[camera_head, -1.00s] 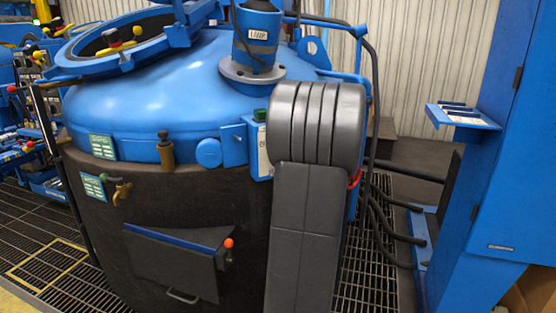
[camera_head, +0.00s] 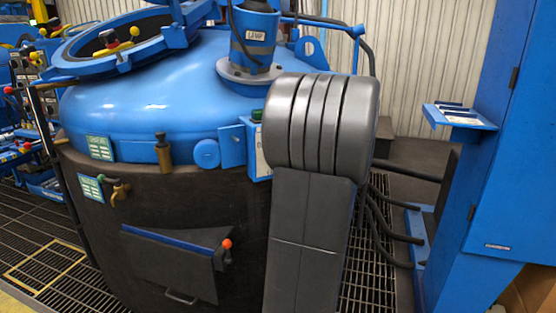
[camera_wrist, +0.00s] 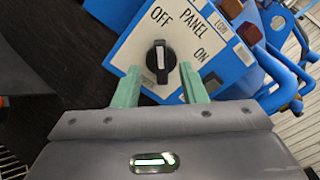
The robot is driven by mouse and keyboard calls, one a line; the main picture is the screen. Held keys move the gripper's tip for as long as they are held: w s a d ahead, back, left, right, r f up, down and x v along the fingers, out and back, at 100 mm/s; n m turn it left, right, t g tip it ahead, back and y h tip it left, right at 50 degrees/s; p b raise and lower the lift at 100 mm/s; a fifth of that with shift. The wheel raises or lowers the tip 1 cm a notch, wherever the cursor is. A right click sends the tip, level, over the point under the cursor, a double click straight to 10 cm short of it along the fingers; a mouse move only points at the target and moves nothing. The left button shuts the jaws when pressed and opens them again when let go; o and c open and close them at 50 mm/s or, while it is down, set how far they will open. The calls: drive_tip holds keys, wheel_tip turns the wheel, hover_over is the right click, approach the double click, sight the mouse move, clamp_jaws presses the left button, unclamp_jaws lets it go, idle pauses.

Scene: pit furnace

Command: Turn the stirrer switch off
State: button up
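In the wrist view a white panel (camera_wrist: 140,50) on a blue box carries a black rotary switch (camera_wrist: 160,58) with a white mark. The mark runs roughly up and down in the picture, its upper end toward the word OFF; ON is to the right. The word PANEL shows at the upper right; any other heading is cut off. Contact with the panel cannot be told. In the head view my arm hides the gripper and most of the box (camera_head: 258,150).
The blue-domed furnace (camera_head: 150,90) fills the left and middle. A dark red button (camera_wrist: 249,33) and blue pipes (camera_wrist: 285,80) lie close right of the panel. A blue cabinet with a small shelf (camera_head: 462,117) stands right, with black hoses (camera_head: 390,225) between.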

drive_tip(key=v, duration=0.7)
drive_tip(key=shift+s, duration=0.15)
drive_tip(key=x, duration=1.3)
drive_tip(key=shift+w, duration=0.4)
drive_tip(key=shift+a+b, duration=0.1)
drive_tip(key=shift+b, duration=0.25)
